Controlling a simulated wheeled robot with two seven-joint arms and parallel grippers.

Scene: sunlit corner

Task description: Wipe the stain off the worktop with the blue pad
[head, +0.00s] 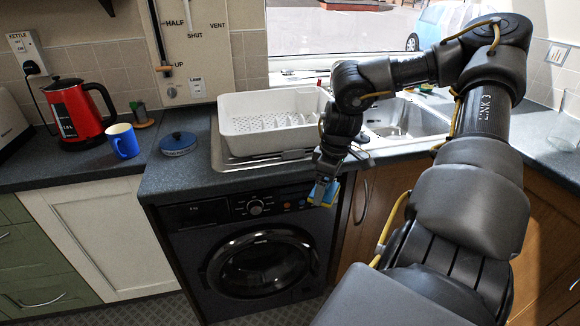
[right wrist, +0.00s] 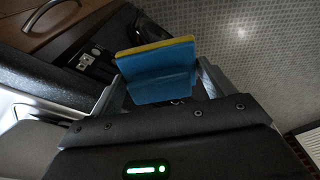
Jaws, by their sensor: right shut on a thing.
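My right gripper (head: 326,184) is shut on the blue pad (head: 321,193), which has a yellow layer along one side. The pad hangs in front of the worktop's front edge, by the washing machine's upper right corner. In the right wrist view the blue pad (right wrist: 160,84) sits between the fingers, with its yellow edge facing away and floor behind it. The dark speckled worktop (head: 172,178) lies to the left of the gripper, apart from the pad. I cannot make out a stain on it; the arm hides part of the right side. My left gripper is not in view.
A white dish tub (head: 268,125) stands on the drainer beside the sink (head: 405,118). A round blue-lidded dish (head: 178,142), a blue mug (head: 123,141) and a red kettle (head: 77,113) stand left. The washing machine (head: 250,250) is below. The worktop's front left is clear.

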